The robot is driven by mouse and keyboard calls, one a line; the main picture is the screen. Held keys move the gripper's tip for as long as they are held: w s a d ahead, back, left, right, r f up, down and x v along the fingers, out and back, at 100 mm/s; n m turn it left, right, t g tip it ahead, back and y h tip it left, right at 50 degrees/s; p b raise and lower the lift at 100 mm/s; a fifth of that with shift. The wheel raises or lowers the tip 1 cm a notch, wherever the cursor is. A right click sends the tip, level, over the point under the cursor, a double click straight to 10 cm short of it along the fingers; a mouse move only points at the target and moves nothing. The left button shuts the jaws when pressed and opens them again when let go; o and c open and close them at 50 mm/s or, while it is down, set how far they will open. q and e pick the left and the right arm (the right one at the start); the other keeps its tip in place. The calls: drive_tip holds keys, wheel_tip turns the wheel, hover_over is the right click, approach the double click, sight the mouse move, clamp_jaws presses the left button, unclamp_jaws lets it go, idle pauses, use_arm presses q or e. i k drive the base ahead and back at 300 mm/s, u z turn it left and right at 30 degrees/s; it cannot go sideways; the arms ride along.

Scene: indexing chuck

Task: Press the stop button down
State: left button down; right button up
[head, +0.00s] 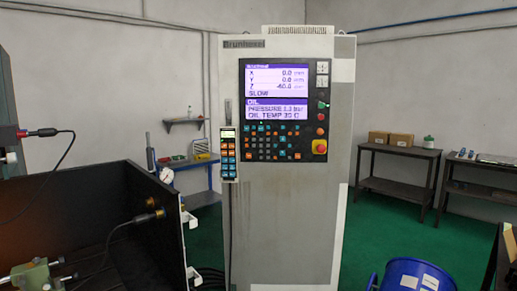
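A grey control cabinet (285,215) stands upright in the middle of the head view. Its dark control panel (284,108) faces me. At the panel's lower right is a large red button (319,147) on a yellow base, which looks like the stop button. It is too small to tell whether it is pressed. Smaller round controls sit above it: a red one (321,117), an orange-red one (320,131) and a green one (323,105). The lit screen (278,92) reads X, Y, Z values, SLOW and OIL lines. Neither gripper shows in this view.
A keypad pendant (229,155) hangs at the cabinet's left edge. A dark machine enclosure (90,220) with cables fills the lower left. A blue drum (410,275) stands at lower right. Shelved tables (398,188) line the back right. Green floor shows between.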

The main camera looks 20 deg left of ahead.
sight(321, 148)
drive_tip(key=u, duration=0.35)
drive_tip(key=i, duration=0.85)
drive_tip(key=z, duration=0.45)
drive_tip(key=i, duration=0.55)
drive_tip(key=z, duration=0.5)
